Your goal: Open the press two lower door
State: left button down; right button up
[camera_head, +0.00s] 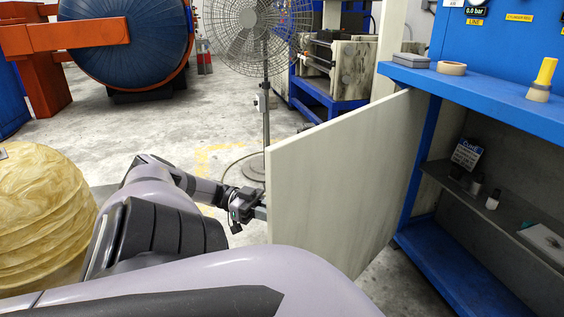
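The lower door (345,180) is a pale grey-white panel. It stands swung well out from the blue press frame (424,135), and the cabinet opening behind it shows on the right. My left gripper (258,212) is at the door's outer edge, by its left side. Its fingertips are small and partly hidden by the door edge, so I cannot tell whether they grip anything. My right gripper is not in view.
Inside the opening, a shelf (510,225) holds a small sign (467,154) and small items. A tape roll (451,68) and a yellow-topped item (543,80) sit on the blue ledge. A fan (245,35) stands behind. A ribbed yellowish object (40,215) is at left.

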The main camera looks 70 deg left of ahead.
pick_arm(q)
jog(key=shift+a, duration=0.2)
dwell(0.3)
jog(key=c, duration=1.2)
grip_release()
jog(key=shift+c, duration=0.2)
jog(key=shift+s, duration=0.1)
